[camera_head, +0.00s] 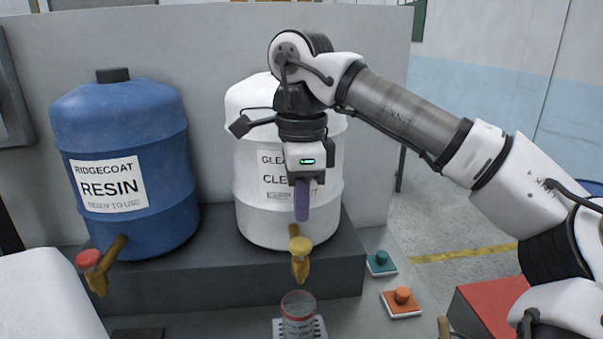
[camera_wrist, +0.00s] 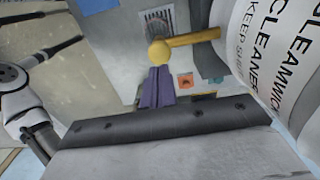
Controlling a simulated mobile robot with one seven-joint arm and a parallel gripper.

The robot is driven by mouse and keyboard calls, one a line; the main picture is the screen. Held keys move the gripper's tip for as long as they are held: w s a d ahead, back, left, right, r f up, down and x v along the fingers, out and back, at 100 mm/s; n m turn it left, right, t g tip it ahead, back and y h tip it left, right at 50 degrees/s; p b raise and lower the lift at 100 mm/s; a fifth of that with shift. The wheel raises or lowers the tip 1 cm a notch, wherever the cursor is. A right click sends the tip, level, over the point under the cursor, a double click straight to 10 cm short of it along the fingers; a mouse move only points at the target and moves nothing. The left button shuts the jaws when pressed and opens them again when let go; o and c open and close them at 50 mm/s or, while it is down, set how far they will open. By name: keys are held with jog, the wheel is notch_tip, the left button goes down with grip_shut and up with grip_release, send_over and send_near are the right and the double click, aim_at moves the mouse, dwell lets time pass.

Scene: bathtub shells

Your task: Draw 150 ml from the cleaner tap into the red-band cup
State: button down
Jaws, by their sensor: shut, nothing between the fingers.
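The white cleaner drum (camera_head: 262,215) stands on a grey ledge, partly hidden behind my arm. Its brass tap (camera_head: 300,268) has a yellow knob (camera_head: 300,245) and points down at the front. The knob also shows in the wrist view (camera_wrist: 159,52), just beyond my fingertips. The clear red-band cup (camera_head: 298,308) stands below the tap on a slotted pale plate (camera_head: 319,328). I cannot tell whether it holds liquid. My gripper (camera_head: 302,216) has purple fingers pointing down, shut and empty, just above the knob. I cannot tell whether they touch it.
A blue resin drum (camera_head: 120,218) with a red-knobbed tap (camera_head: 89,260) stands to the left. A green button (camera_head: 381,259) and an orange button (camera_head: 403,295) sit on pads to the right of the cup. A red box top (camera_head: 492,308) is at the lower right.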

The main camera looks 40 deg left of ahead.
aim_at(301, 242)
notch_tip(301, 242, down, 4)
jog(key=shift+s+f+p, duration=0.1)
jog(key=shift+p, duration=0.25)
